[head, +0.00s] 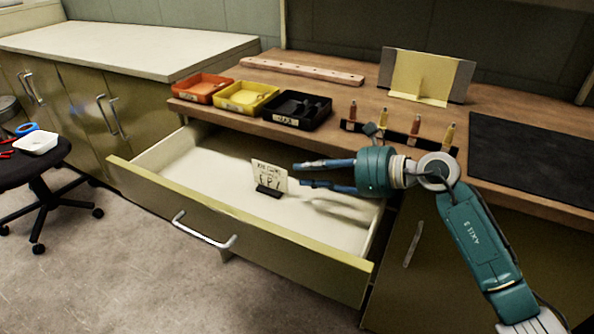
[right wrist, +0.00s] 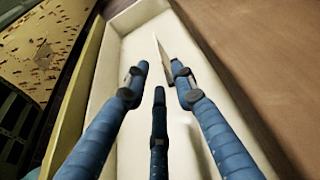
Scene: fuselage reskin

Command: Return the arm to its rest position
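My right gripper (head: 298,175) reaches in from the right over the open drawer (head: 185,165). In the right wrist view its three blue fingers (right wrist: 158,76) are spread apart with nothing between them. A small lettered card (head: 270,176) on a black base stands upright in the drawer, just left of the fingertips in the head view. The right wrist view shows a thin upright shape, likely this card edge-on (right wrist: 163,55), beyond the fingertips; contact cannot be told. My left gripper is not in view.
The wooden bench (head: 350,95) carries orange (head: 200,88), yellow (head: 246,96) and black (head: 297,111) trays, a rack (head: 395,137) of several upright tools and a dark mat (head: 530,150). A stool (head: 38,168) stands left. The floor before the drawer is clear.

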